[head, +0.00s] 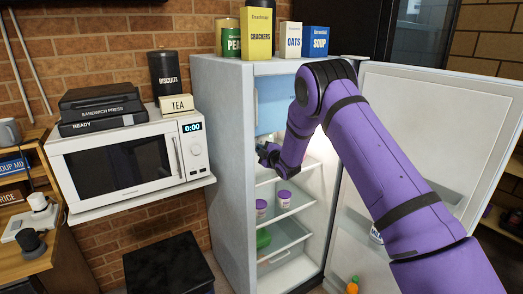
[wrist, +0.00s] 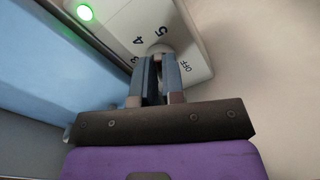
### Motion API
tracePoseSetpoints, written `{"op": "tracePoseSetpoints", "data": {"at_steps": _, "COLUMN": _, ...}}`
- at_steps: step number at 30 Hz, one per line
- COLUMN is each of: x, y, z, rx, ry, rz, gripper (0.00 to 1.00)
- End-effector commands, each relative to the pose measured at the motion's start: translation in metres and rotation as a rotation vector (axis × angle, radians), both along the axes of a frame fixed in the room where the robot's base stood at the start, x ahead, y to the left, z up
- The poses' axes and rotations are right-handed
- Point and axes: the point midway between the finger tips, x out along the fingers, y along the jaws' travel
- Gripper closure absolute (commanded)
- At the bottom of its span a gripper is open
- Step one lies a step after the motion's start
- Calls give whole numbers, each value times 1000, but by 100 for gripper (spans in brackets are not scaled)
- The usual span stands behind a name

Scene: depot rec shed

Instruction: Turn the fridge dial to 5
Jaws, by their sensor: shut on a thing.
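The fridge (head: 225,150) stands with its door (head: 437,130) open to the right. My purple arm reaches into the upper part of it, and my gripper (head: 266,155) is inside near the left wall. In the wrist view, my gripper (wrist: 160,80) is shut on the fridge dial (wrist: 160,48), a pale grey knob mostly hidden by the fingers. The white dial panel (wrist: 120,18) shows 5 directly above the knob, 4 and part of 3 to its left, and OFF to its right. The dial's pointer mark cannot be made out. In the head view my arm hides the dial.
A green light (wrist: 85,12) glows on the panel. A blue surface (wrist: 50,70) runs close along the gripper's left. Glass shelves below hold purple-lidded tubs (head: 284,198). Boxes and tins, including crackers (head: 258,34), stand on the fridge. A microwave (head: 125,160) is at left.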

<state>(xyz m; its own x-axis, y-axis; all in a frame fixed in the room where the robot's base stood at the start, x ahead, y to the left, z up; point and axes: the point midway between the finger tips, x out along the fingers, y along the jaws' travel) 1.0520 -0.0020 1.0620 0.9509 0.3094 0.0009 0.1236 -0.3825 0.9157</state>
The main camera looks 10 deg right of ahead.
Motion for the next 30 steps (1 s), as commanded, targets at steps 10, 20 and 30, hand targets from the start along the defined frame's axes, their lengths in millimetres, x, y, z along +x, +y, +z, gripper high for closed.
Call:
{"op": "tracePoseSetpoints", "data": {"at_steps": 10, "x": 0, "y": -1, "z": -2, "rx": 161, "ry": 55, "rz": -3, "gripper": 100}}
{"op": "tracePoseSetpoints", "data": {"at_steps": 20, "x": -1, "y": 0, "z": -3, "rx": 202, "ry": 69, "rz": -3, "gripper": 100}}
{"op": "tracePoseSetpoints", "data": {"at_steps": 30, "x": -1, "y": -1, "z": -3, "rx": 202, "ry": 70, "rz": -2, "gripper": 81}}
